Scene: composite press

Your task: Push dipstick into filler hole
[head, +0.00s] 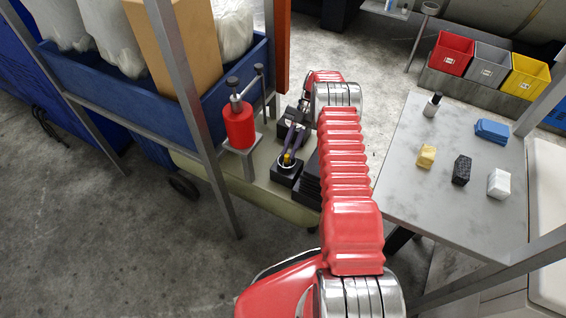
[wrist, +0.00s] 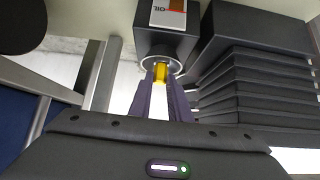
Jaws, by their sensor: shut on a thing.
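The dipstick (head: 287,158) shows as a small yellow piece, and it also shows in the wrist view (wrist: 160,73). My gripper (head: 289,153) has purple fingers, which in the wrist view (wrist: 161,78) are shut on the dipstick from both sides. The filler hole (wrist: 150,61) has a pale ring on a black block (head: 285,177) with an OIL label. The dipstick is at this ring, and its lower end is hidden. I cannot tell how deep it sits.
Ribbed black machinery (wrist: 255,88) stands right of the block in the wrist view. A red cylinder (head: 238,126) and a metal frame post (head: 190,95) stand to the left. The grey table (head: 415,190) at right holds several small items.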

